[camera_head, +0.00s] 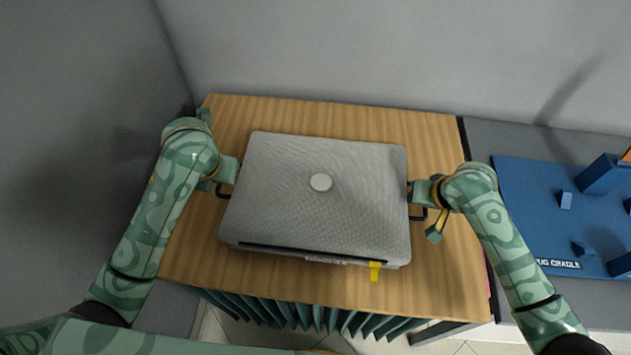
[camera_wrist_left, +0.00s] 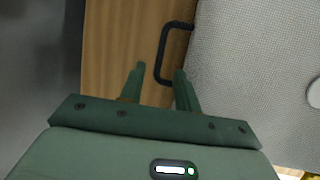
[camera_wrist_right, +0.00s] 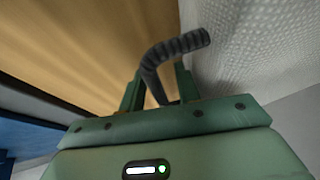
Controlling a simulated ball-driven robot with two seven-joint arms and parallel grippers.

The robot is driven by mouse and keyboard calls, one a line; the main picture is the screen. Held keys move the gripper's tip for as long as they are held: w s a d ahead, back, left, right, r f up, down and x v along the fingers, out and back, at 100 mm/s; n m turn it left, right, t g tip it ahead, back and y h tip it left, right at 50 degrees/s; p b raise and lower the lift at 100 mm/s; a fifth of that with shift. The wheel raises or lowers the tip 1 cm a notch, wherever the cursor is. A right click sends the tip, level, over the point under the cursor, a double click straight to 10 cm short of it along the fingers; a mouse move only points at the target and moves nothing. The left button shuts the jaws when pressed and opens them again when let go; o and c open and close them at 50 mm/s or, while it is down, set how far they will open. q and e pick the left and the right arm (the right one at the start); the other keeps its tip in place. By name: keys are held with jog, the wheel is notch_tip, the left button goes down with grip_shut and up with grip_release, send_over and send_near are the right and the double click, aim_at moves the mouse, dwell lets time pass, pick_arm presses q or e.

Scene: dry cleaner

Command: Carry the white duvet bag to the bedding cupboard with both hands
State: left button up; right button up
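The white duvet bag (camera_head: 290,190), a box-shaped pale grey-white bag with woven texture, a round badge on top and a yellow tag at its front edge, lies flat on a wooden top. It has a dark handle on each side. My left gripper (camera_head: 222,177) is at the left handle; in the left wrist view its open fingers (camera_wrist_left: 158,88) stand either side of that handle (camera_wrist_left: 163,50). My right gripper (camera_head: 416,193) is at the right handle; in the right wrist view the curved handle (camera_wrist_right: 152,75) passes between its fingers (camera_wrist_right: 158,92), which look apart.
The wooden top (camera_head: 330,115) has bare margins around the bag. Green pleated cloth (camera_head: 300,312) hangs below its front edge. A blue mat (camera_head: 530,190) with blue blocks and a cradle label lies on the grey surface to the right. Grey walls stand behind and at left.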

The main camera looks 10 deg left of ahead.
jog(key=shift+r, duration=0.15)
pick_arm(q)
jog(key=v, duration=0.4)
jog(key=shift+r, duration=0.2)
pick_arm(e)
jog(key=v, duration=1.1)
jog(key=shift+s+r, duration=0.2)
jog(key=shift+r, duration=0.1)
pick_arm(q)
jog(key=shift+s, duration=0.15)
